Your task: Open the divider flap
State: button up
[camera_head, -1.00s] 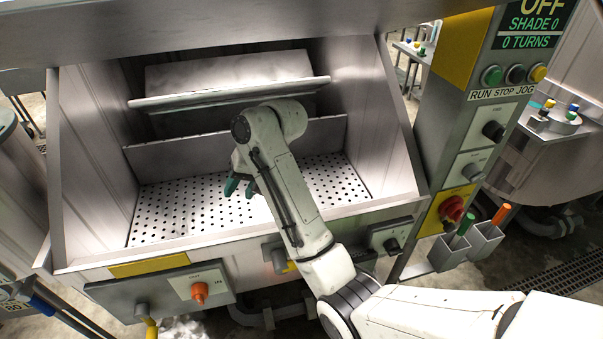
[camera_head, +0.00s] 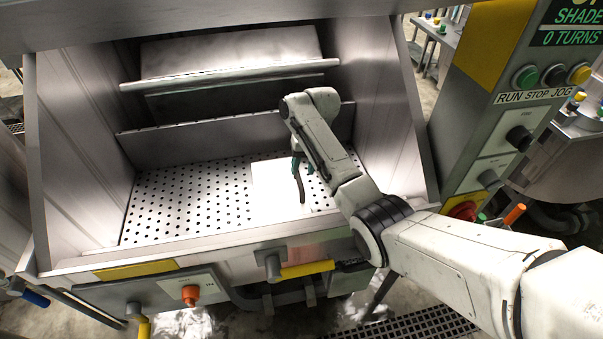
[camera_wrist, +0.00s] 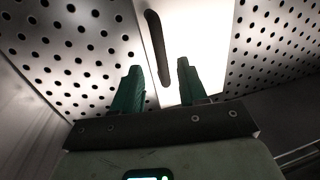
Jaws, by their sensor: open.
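A plain pale panel (camera_head: 268,190), which looks like the divider flap, lies in the perforated metal plate (camera_head: 190,200) inside the bin. It appears level with the plate. A dark, narrow bar handle (camera_head: 300,187) shows on it. My gripper (camera_head: 303,165) is over the panel, with green fingers pointing down. In the wrist view, my gripper (camera_wrist: 158,68) is open and the dark handle (camera_wrist: 158,45) runs between the two fingers, with a gap on each side. The pale panel (camera_wrist: 205,30) shows behind it. I cannot tell how far the fingertips are from the panel.
Metal side walls enclose the bin, with a front rim (camera_head: 230,243) below. A rounded bar (camera_head: 230,75) crosses the back above a low back wall. A control post with buttons (camera_head: 552,74) stands at right. A yellow-gripped handle (camera_head: 305,269) is below the rim.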

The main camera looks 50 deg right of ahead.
aim_at(300, 179)
jog(key=shift+w+a+f, duration=0.1)
jog(key=shift+a+f, duration=0.1)
jog(key=shift+f, duration=0.75)
jog(key=shift+w+a+f, duration=0.1)
jog(key=shift+a+f, duration=0.1)
jog(key=shift+f, duration=0.7)
jog(key=shift+c, duration=0.2)
grip_shut()
